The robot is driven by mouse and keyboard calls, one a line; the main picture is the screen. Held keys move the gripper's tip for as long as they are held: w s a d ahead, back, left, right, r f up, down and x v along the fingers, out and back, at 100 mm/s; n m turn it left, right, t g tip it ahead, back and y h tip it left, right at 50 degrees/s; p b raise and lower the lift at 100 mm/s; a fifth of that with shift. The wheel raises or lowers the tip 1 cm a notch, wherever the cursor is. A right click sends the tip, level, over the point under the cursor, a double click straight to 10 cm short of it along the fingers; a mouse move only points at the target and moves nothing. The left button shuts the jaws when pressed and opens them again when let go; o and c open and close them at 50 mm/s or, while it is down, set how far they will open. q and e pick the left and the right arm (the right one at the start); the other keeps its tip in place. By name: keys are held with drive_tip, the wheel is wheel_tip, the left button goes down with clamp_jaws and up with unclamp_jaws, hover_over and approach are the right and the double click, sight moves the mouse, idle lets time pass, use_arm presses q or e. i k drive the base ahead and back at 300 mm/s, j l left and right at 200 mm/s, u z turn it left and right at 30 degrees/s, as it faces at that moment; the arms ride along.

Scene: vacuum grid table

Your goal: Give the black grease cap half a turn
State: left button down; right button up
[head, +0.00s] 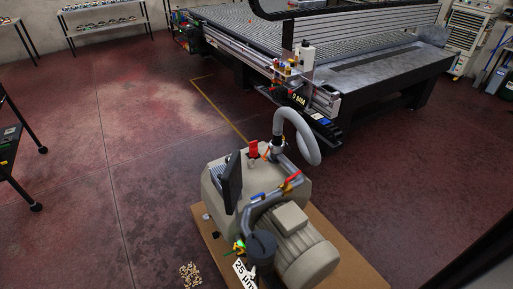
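I cannot make out the black grease cap for sure. A machine with a beige body (268,178) stands on a brown base board (352,268) in the lower middle of the head view. A dark round canister (261,244) sits at its front, beside a "25 µm" label (244,273). I cannot tell whether the cap is on this machine or on the large grid table (375,76) behind. Neither of my grippers is in view.
A thick grey hose (312,145) rises from the beige machine. A small heap of light pieces (190,274) lies on the floor at its left. The reddish floor (130,165) is open at left. A dark wheeled frame (22,175) stands at the left edge.

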sight(216, 234)
drive_tip(key=u, duration=0.4)
drive_tip(key=k+l+u, duration=0.1)
drive_tip(key=k+u, duration=0.15)
drive_tip(key=i, duration=0.55)
drive_tip(key=k, duration=1.55)
drive_tip(key=i+j+u, duration=0.2)
drive_tip(key=i, duration=1)
drive_tip(key=i+j+u, duration=0.2)
drive_tip(key=i, duration=0.95)
